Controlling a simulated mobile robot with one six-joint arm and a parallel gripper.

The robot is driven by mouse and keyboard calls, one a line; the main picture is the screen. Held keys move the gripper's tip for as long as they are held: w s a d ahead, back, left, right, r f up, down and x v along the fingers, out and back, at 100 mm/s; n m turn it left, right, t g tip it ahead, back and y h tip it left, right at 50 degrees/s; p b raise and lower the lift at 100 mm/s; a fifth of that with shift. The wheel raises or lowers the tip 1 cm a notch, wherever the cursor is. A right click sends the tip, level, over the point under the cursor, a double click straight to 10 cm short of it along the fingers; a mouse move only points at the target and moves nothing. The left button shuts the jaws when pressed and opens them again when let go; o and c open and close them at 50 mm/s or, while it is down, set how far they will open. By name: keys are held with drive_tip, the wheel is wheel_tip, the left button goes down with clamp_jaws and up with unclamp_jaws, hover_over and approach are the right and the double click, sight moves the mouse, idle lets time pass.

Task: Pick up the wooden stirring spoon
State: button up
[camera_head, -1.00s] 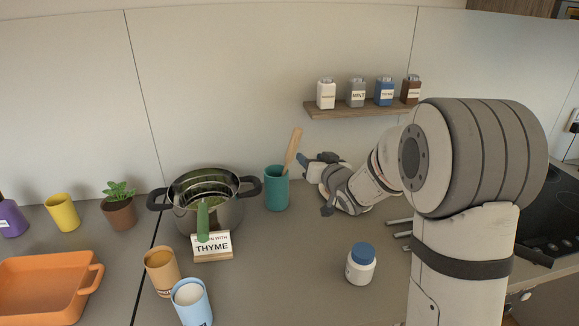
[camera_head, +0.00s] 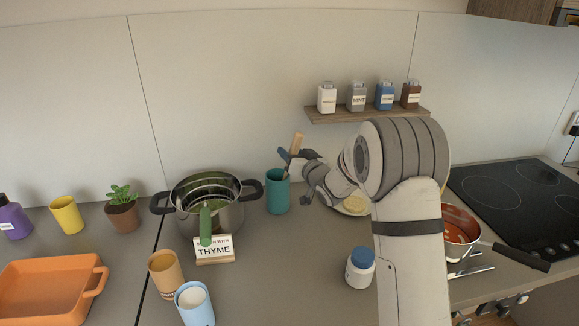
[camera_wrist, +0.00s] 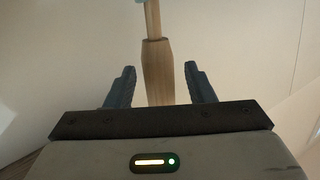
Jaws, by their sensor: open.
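The wooden stirring spoon (camera_head: 297,140) stands tilted in a teal cup (camera_head: 277,196) on the counter, its handle up and its lower end hidden inside the cup. My gripper (camera_head: 288,164) is at the handle, just above the cup's rim. In the wrist view, the spoon's handle (camera_wrist: 157,78) lies between my two open fingers, with a visible gap on each side. A bit of the teal cup shows at the top edge of that view.
A steel pot (camera_head: 225,212) holding a strainer stands left of the cup, behind a thyme sign (camera_head: 214,250). A shelf (camera_head: 365,115) with several spice jars hangs above. A blue-lidded jar (camera_head: 360,268) stands in front. A red-filled pan (camera_head: 460,235) is at right.

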drive_tip(key=shift+c, duration=0.4)
clamp_jaws()
